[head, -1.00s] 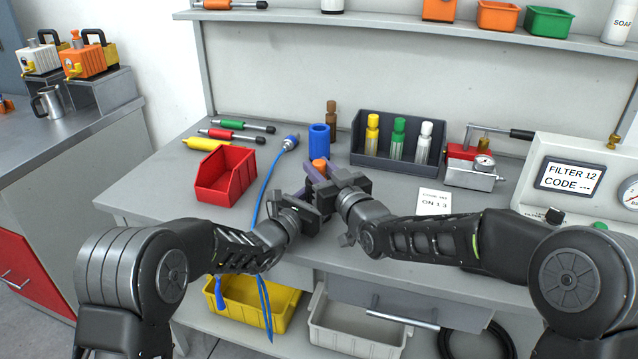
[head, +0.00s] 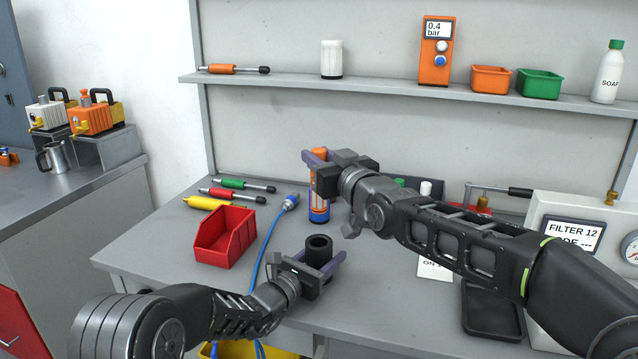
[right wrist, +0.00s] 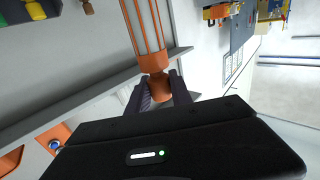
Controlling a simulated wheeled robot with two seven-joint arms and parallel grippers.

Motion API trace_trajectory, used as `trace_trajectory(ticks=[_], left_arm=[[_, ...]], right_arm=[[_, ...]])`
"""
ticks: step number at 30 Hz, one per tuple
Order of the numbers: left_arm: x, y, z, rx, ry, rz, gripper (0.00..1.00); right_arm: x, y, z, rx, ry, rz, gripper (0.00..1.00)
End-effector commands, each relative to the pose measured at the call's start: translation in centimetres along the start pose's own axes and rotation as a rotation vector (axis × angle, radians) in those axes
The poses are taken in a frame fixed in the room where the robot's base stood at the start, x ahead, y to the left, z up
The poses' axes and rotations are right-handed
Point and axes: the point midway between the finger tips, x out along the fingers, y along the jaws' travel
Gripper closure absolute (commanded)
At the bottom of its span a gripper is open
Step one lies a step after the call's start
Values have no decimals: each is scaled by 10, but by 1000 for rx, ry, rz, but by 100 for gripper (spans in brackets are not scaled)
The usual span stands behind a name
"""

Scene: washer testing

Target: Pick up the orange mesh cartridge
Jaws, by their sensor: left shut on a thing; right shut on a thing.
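The orange mesh cartridge (head: 320,196) hangs upright from my right gripper (head: 315,158), which is shut on its orange end knob. The right wrist view shows the cartridge's orange ribs and pale mesh (right wrist: 146,28), with the knob between the fingers (right wrist: 158,88). My left gripper (head: 325,266) is shut around a black hollow cylinder (head: 319,255), open at the top, lower and nearer than the cartridge. A blue part (head: 319,217) shows at the cartridge's lower end; I cannot tell whether it touches the cartridge or stands behind it.
A red bin (head: 225,237) and several coloured-handled tools (head: 235,194) lie to the left. A blue cable (head: 266,228) runs past the left gripper. My right arm partly hides the vial rack. A shelf (head: 380,89) crosses behind.

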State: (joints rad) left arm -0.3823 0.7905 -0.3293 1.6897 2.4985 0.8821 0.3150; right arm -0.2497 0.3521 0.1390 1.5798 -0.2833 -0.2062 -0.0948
Motion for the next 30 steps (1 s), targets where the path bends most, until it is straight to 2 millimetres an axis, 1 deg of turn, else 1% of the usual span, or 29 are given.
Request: trace_trajectory(ticks=[1, 4, 21, 22, 30], left_arm=[[0, 0, 0, 0, 0, 0, 100], [0, 0, 0, 0, 0, 0, 100], [0, 0, 0, 0, 0, 0, 100], [0, 0, 0, 0, 0, 0, 44], [0, 0, 0, 0, 0, 0, 22]], right_arm=[[0, 0, -6, 0, 3, 0, 100], [0, -1, -9, 0, 1, -1, 100], [0, 0, -9, 0, 1, 0, 100], [0, 0, -9, 0, 1, 0, 100], [0, 0, -9, 0, 1, 0, 100]])
